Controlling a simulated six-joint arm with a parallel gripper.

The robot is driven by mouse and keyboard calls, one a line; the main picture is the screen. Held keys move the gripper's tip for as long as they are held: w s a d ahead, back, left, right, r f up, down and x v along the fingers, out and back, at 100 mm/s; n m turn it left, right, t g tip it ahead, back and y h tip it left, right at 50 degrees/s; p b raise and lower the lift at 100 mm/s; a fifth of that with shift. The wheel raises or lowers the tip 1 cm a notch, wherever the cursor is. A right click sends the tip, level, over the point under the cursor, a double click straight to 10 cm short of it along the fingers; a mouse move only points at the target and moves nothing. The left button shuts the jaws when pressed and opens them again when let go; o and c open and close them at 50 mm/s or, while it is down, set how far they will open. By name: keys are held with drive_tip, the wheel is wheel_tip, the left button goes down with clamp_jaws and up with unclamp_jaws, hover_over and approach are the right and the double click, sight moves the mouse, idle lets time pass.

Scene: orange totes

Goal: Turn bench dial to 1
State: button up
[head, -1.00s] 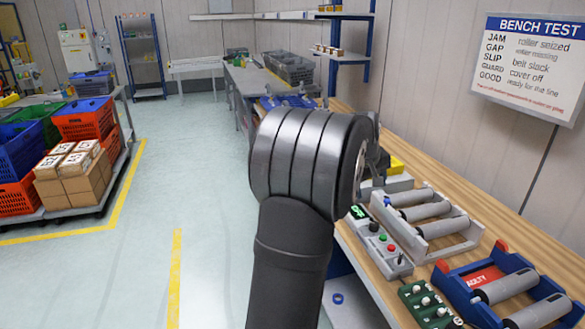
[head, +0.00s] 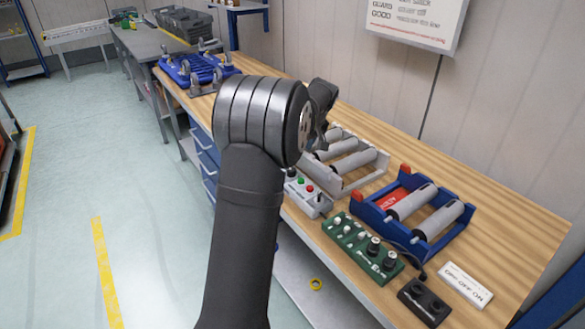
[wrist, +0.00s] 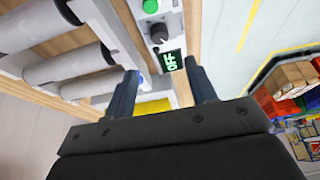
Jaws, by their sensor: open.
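The bench dial (wrist: 158,34) is a dark round knob with a light mark, on a light grey control panel (wrist: 148,17) in the wrist view. No finger visibly touches the dial. In the head view the panel (head: 308,194) shows a red and a green button; my arm hides its dial end and the gripper fingers.
A grey roller unit (head: 350,162) stands behind the panel. To its right are a blue roller frame (head: 415,215), a green control box (head: 362,245), a black switch box (head: 424,301) and a white label plate (head: 466,285).

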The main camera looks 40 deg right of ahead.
drive_tip(key=x, duration=1.2)
drive_tip(key=shift+c, duration=0.2)
drive_tip(key=c, duration=0.9)
